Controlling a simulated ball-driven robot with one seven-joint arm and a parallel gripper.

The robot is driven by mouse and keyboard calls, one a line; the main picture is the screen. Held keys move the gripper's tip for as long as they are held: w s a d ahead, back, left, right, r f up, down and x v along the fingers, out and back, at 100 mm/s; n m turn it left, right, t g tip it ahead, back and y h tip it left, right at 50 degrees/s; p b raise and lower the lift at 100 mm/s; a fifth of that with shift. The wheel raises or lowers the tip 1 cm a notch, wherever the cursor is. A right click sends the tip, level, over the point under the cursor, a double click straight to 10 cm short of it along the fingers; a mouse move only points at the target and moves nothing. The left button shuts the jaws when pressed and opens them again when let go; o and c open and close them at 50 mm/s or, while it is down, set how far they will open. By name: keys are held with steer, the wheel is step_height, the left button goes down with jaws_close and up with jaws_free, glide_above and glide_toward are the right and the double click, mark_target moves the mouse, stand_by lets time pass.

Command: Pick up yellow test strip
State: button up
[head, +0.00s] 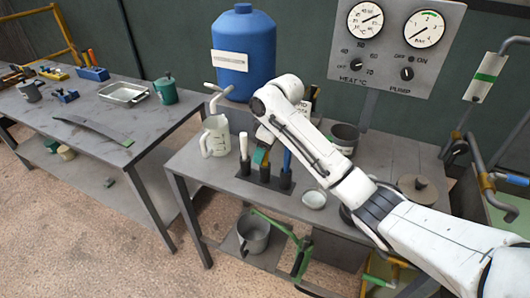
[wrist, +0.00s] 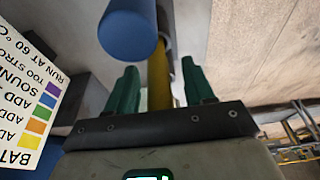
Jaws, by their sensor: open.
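In the wrist view a narrow yellow piece (wrist: 158,78), which looks like the yellow test strip, lies between the two green fingers of my gripper (wrist: 159,66). Gaps show on both sides of it, and the fingers stand apart. Its far end is partly covered by a blue rounded handle (wrist: 128,32). In the head view my gripper (head: 262,157) points down at the dark holder (head: 265,181) on the right bench, between a white handle (head: 244,146) and a blue handle (head: 287,161). The yellow strip cannot be made out there; my arm and fingers cover that spot.
A measuring jug (head: 214,137) stands left of the holder and a small white bowl (head: 314,199) right of it. A blue tank (head: 243,52) and gauge panel (head: 397,40) are behind. A colour chart card (wrist: 27,90) is at the wrist view's left.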

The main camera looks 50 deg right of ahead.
jaws_close()
step_height(320, 180, up, 9)
steer(key=shift+r+b, duration=0.2)
steer(key=shift+b, duration=0.25)
steer(key=shift+r+p, duration=0.4)
steer(key=shift+r, duration=0.15)
steer(key=shift+f, duration=0.1)
steer(key=shift+s+f, duration=0.1)
stand_by(0.5)
